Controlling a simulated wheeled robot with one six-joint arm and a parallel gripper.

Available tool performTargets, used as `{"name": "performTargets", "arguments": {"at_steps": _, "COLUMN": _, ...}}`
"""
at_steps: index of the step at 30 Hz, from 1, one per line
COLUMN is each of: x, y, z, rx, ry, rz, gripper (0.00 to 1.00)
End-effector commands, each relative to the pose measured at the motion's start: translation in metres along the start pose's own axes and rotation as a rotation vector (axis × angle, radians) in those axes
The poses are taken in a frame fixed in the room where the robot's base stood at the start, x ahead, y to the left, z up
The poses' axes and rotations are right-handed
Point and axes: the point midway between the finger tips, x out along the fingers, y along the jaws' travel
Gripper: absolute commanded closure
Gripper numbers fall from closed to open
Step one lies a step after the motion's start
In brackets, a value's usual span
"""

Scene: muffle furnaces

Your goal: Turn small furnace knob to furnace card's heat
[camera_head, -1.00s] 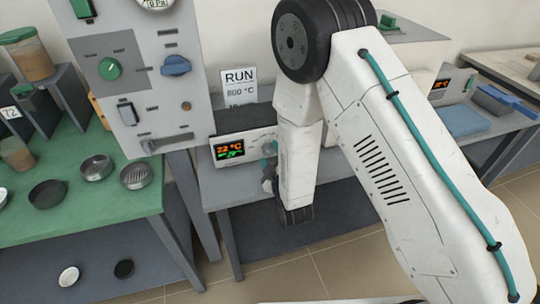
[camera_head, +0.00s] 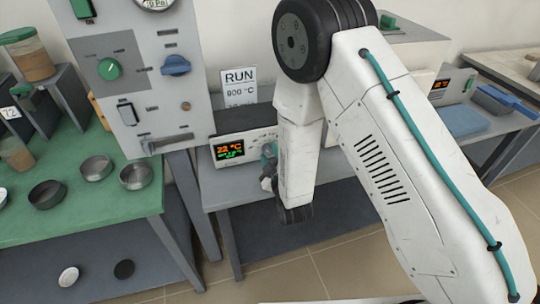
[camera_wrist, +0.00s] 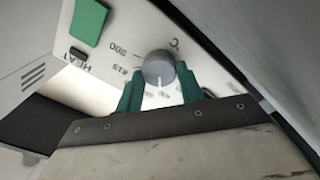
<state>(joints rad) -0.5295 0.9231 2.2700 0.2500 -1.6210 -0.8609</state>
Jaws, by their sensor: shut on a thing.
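The small furnace's grey knob (camera_wrist: 158,68) shows in the wrist view on a white panel, with a number scale beside it. My gripper (camera_wrist: 160,90) has its two green fingers on either side of the knob, shut on it. In the head view my gripper (camera_head: 268,165) is at the furnace front, right of the display (camera_head: 229,151), which reads about 22 °C in orange with a green line below. The card (camera_head: 239,88) behind the furnace reads RUN and what looks like 800 or 900 °C. My arm hides much of the furnace.
A green HEAT switch (camera_wrist: 89,22) sits beside the knob in the wrist view. A tall grey control panel (camera_head: 140,85) stands left of the furnace. A green table (camera_head: 90,215) with several dishes is at far left. Another furnace display (camera_head: 440,85) shows at right.

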Motion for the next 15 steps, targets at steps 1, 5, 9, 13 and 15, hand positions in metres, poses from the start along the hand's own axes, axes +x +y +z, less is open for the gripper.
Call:
{"name": "performTargets", "arguments": {"at_steps": 1, "x": -0.0004, "y": -0.0002, "z": 0.0000, "rx": 0.031, "ry": 0.000, "rz": -0.001, "gripper": 0.85}}
{"name": "performTargets", "arguments": {"at_steps": 5, "x": -0.0004, "y": 0.0001, "z": 0.0001, "rx": 0.134, "ry": 0.000, "rz": -0.001, "gripper": 0.85}}
{"name": "performTargets", "arguments": {"at_steps": 9, "x": -0.0005, "y": 0.0005, "z": 0.0002, "rx": 0.265, "ry": 0.000, "rz": -0.002, "gripper": 0.85}}
{"name": "performTargets", "arguments": {"at_steps": 13, "x": -0.0006, "y": 0.0009, "z": 0.0004, "rx": 0.389, "ry": 0.000, "rz": -0.002, "gripper": 0.85}}
{"name": "performTargets", "arguments": {"at_steps": 15, "x": -0.0006, "y": 0.0011, "z": 0.0005, "rx": 0.456, "ry": -0.001, "rz": -0.002, "gripper": 0.85}}
